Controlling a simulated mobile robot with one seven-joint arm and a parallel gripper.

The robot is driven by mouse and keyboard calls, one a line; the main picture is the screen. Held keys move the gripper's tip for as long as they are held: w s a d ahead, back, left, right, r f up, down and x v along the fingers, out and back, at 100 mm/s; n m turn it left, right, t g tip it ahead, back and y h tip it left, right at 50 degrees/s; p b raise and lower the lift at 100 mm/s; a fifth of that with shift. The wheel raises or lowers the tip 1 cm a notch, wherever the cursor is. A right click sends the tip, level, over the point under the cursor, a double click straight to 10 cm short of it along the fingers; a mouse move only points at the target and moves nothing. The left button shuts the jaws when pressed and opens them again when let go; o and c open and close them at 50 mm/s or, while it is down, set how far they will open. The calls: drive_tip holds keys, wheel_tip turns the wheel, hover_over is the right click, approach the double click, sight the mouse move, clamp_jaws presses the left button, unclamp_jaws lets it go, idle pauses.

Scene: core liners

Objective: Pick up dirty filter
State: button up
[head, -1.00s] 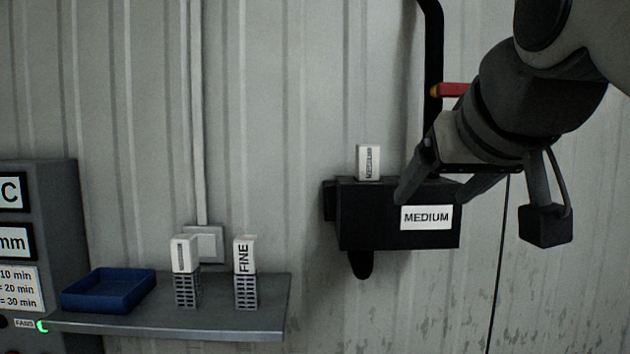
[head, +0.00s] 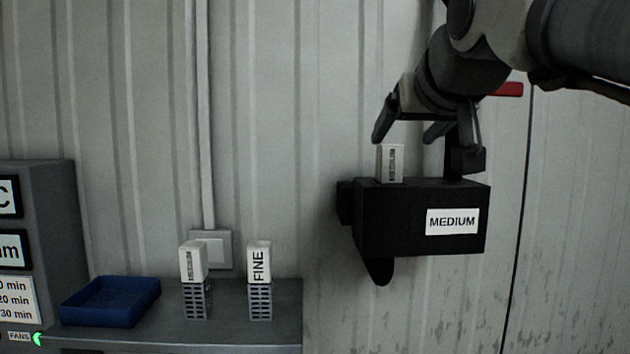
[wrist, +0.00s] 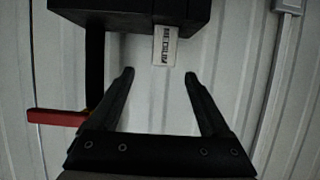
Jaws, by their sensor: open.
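A pale filter block (head: 390,164) with a dark vertical label sticks up from the top of the black holder (head: 400,233) marked MEDIUM on the wall. How dirty it is cannot be told. In the wrist view the filter (wrist: 164,46) shows just beyond and between my fingertips, against the dark holder (wrist: 110,14). My gripper (head: 405,138) is open and empty above the filter, and its fingers (wrist: 159,75) are apart in the wrist view. Two other white-topped filters with grey grid bodies stand upright on the shelf: one with a small label (head: 194,263) and one marked FINE (head: 259,265).
A blue tray (head: 112,316) lies empty on the grey shelf (head: 225,333) at lower left. A labelled grey cabinet (head: 50,235) stands at the left edge. A red handle (head: 508,89) is behind my arm. The wall between shelf and holder is clear.

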sight(393, 150)
drive_tip(key=x, duration=0.2)
drive_tip(key=shift+w+f, duration=0.2)
drive_tip(key=shift+w, duration=0.1)
drive_tip(key=x, duration=0.3)
drive_tip(key=p+x, duration=0.1)
drive_tip(key=x, duration=0.1)
drive_tip(key=shift+a+f, duration=0.25)
drive_tip(key=shift+f, duration=0.05)
clamp_jaws()
